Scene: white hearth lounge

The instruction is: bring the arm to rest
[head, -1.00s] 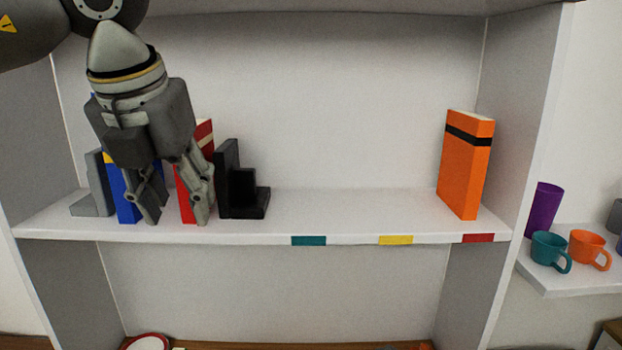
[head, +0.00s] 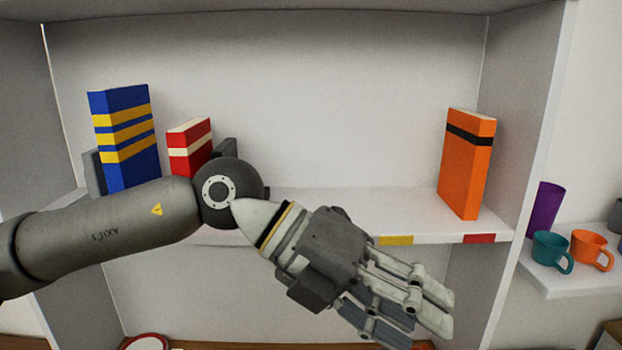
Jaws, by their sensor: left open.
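My left arm comes in from the left across the front of the white shelf (head: 330,205). Its gripper (head: 425,325) is open and empty, tilted down to the right, in front of and below the shelf's front edge. It touches no book that I can see. A blue book with yellow bands (head: 112,115) and a red book with cream bands (head: 190,147) stand upright at the shelf's left. The arm hides their lower parts. An orange book with a black band (head: 463,180) stands upright at the right. My right gripper is not in view.
A grey bookend (head: 93,172) stands left of the blue book. Yellow (head: 396,240) and red (head: 479,238) marks show on the shelf edge. A teal mug (head: 550,250), orange mug (head: 588,246) and purple cup (head: 546,208) stand on a side shelf.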

